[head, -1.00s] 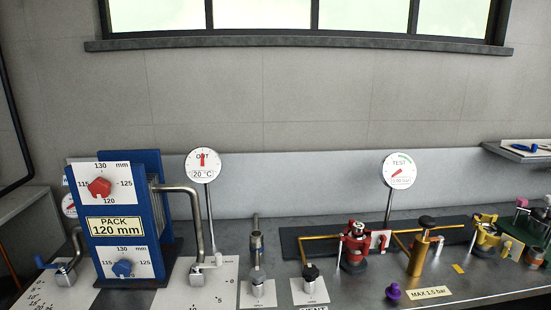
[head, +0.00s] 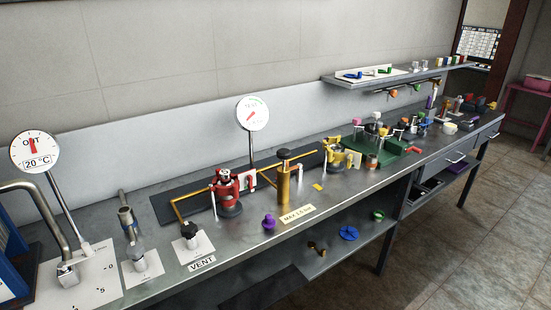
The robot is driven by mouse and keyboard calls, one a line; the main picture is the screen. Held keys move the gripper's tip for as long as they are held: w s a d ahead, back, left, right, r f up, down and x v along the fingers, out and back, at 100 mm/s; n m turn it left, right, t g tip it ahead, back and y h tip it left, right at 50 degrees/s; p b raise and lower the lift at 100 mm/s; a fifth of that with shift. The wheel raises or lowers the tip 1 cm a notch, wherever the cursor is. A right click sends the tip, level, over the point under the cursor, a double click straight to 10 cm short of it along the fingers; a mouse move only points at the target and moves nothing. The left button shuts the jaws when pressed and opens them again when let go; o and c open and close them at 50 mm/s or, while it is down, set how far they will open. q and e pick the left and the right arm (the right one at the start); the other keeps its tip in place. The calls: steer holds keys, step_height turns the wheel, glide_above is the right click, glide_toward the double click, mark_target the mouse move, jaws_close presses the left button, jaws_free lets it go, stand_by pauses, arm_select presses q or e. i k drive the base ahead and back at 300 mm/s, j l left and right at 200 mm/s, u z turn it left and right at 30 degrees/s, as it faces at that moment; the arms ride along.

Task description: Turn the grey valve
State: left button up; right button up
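I cannot tell for sure which fitting is the grey valve. In the head view a grey upright metal fitting (head: 131,228) stands on a white plate at the left of the bench. To its right is a black knob (head: 189,231) on a white plate beside a VENT label (head: 202,263). A bent grey pipe (head: 52,222) ends in a metal block further left. Neither of my grippers shows in the view.
The long grey bench (head: 240,243) carries a red valve body (head: 226,187), a yellow cylinder (head: 283,180), a purple knob (head: 268,222) and a green tray (head: 384,155). A wall shelf (head: 372,78) holds small tools. Open floor (head: 470,235) lies at the right.

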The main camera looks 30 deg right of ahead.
mark_target(135, 250)
steer(key=j+z, duration=0.2)
steer(key=z, duration=0.2)
steer(key=k+j+z, duration=0.1)
steer(key=z, duration=0.3)
steer(key=k+j+z, duration=0.1)
steer(key=j+z, duration=0.15)
steer(key=z, duration=0.2)
